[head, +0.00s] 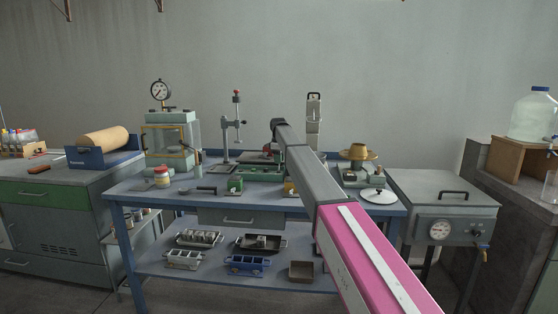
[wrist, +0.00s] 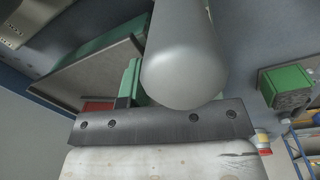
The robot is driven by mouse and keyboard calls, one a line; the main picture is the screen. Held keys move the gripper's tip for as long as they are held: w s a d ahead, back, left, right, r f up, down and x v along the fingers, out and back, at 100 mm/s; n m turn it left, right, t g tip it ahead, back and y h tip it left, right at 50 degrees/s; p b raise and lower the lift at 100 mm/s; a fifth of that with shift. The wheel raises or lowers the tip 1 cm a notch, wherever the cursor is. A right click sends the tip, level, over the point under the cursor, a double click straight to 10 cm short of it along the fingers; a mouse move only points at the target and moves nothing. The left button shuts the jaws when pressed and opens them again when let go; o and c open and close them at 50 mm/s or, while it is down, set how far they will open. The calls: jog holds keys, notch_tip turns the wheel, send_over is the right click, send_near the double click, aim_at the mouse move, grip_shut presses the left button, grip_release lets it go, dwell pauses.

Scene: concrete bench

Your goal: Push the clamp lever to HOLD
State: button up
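My arm reaches from the lower right over the blue bench, and its dark far end is above the green-based equipment (head: 258,174) at the back middle. My fingertips are hidden behind the arm in the head view. The wrist view shows a smooth grey rounded bar (wrist: 185,60) close to the camera. Below it are a dark plate with screws (wrist: 160,122) and a pale worn block (wrist: 165,162). I cannot tell which of these belong to my gripper, or whether it is open or shut. I cannot make out the clamp lever or a HOLD mark for certain.
An upright grey device with a top handle (head: 314,112) stands behind the arm. A gauge press (head: 170,140) is at the left, a brass-coloured dish (head: 358,153) at the right. The lower shelf holds several trays.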

aim_at(279, 166)
grip_shut()
jog(key=shift+s, duration=0.1)
jog(key=shift+s+r+t, duration=0.15)
jog(key=shift+s+t, duration=0.5)
jog(key=shift+t, duration=0.25)
jog(key=shift+s+r+t, duration=0.1)
jog(key=shift+s+t, duration=0.55)
jog(key=shift+t, duration=0.25)
jog(key=s+t, duration=0.2)
jog(key=t, duration=0.1)
jog(key=shift+f+t, duration=0.1)
jog(key=shift+t, duration=0.2)
jog(key=shift+s+a+f+t+h, duration=0.1)
jog(key=shift+s+f+t, duration=0.3)
jog(key=shift+t, duration=0.75)
jog(key=shift+s+d+f+t+h, duration=0.1)
jog(key=shift+s+f+t, duration=0.15)
jog(key=shift+s+t, duration=0.65)
jog(key=shift+s+a+f+t+h, duration=0.1)
jog(key=shift+s+f+t, duration=0.2)
jog(key=shift+t, duration=1.05)
